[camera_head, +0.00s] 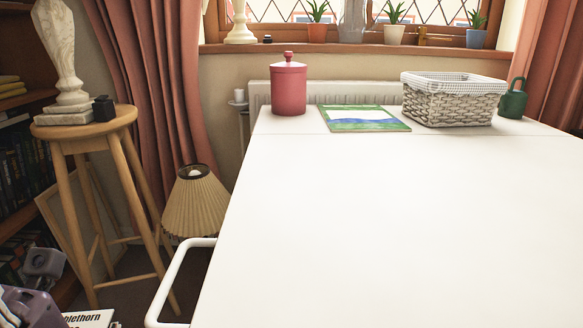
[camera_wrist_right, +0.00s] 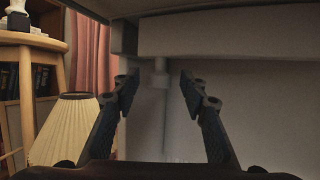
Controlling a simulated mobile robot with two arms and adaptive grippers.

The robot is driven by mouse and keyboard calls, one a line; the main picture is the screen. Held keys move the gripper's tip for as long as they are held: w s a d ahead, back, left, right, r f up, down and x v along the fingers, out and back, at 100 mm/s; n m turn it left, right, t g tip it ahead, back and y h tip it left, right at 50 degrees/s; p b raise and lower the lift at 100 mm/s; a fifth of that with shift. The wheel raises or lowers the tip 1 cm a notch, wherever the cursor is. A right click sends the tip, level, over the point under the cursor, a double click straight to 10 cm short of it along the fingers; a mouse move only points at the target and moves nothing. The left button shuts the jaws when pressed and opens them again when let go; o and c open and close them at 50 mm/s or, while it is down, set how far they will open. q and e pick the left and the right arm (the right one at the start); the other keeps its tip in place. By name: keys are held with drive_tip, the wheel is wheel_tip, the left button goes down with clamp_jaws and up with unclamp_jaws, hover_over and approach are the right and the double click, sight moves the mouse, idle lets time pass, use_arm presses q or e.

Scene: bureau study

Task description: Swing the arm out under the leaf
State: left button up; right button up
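The white tabletop shows a seam across its far part; the broad near section, seemingly the leaf (camera_head: 400,220), lies flat and level with the rest. In the right wrist view the leaf's pale underside (camera_wrist_right: 200,8) runs along the top. Below it is a thick pale horizontal bar (camera_wrist_right: 230,35), perhaps the swing arm or a rail; I cannot tell which. My left gripper is not in view.
A red jar (camera_head: 288,88), picture mat (camera_head: 363,118), wicker basket (camera_head: 453,102) and green can (camera_head: 513,101) stand at the table's far end. A pleated lamp (camera_head: 195,203), wooden stool (camera_head: 85,140) and white tubular rail (camera_head: 168,285) are left of the table.

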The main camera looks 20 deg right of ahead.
drive_tip(key=shift+x, duration=1.25)
drive_tip(key=shift+c, duration=0.3)
clamp_jaws()
